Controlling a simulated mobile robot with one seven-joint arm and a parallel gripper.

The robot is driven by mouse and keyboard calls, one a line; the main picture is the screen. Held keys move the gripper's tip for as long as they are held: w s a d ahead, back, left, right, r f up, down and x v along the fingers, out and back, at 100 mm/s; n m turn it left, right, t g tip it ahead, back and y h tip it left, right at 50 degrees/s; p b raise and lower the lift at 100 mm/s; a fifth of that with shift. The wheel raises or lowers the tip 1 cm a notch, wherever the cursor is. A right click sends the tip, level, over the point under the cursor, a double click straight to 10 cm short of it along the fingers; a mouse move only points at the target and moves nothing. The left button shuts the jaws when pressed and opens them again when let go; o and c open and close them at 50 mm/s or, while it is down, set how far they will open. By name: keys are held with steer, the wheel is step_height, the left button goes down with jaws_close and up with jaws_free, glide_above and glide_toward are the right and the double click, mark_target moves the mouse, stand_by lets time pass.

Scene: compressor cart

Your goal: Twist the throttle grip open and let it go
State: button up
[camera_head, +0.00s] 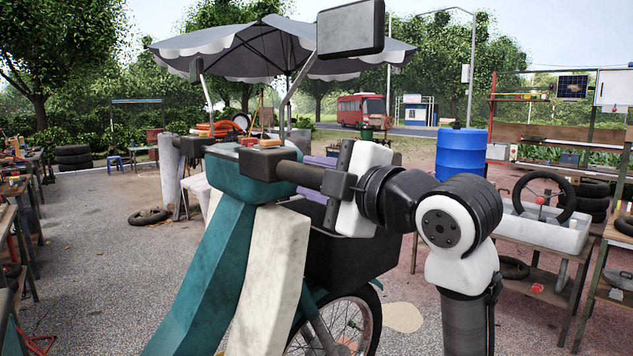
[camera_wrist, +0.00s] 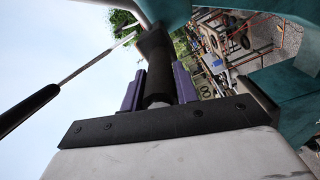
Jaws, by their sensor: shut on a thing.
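The throttle grip (camera_head: 300,174) is the dark cylinder at the right end of the handlebar on a teal and cream scooter (camera_head: 205,260). My gripper (camera_head: 311,178) comes from the right in the head view, with its purple fingers shut around the grip's outer part. In the wrist view, the grip (camera_wrist: 156,58) runs between the two purple fingers of my gripper (camera_wrist: 158,82), one on each side. The fingers and the gripper body hide the grip's outer end in the head view. How far the grip is turned cannot be told.
A mirror (camera_head: 350,28) on a thin stem rises above the handlebar; it also shows in the wrist view (camera_wrist: 28,108). A dark box (camera_head: 345,258) and a wheel sit behind and below the grip. A bench with a white tub (camera_head: 545,230) stands at right.

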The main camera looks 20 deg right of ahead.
stand_by(0.3)
steer(key=o, duration=1)
steer(key=shift+c, duration=0.2)
steer(key=shift+s, duration=0.1)
steer(key=b+v, duration=0.3)
steer(key=v, duration=1)
steer(key=shift+s, duration=0.35)
steer(key=shift+d, duration=0.1)
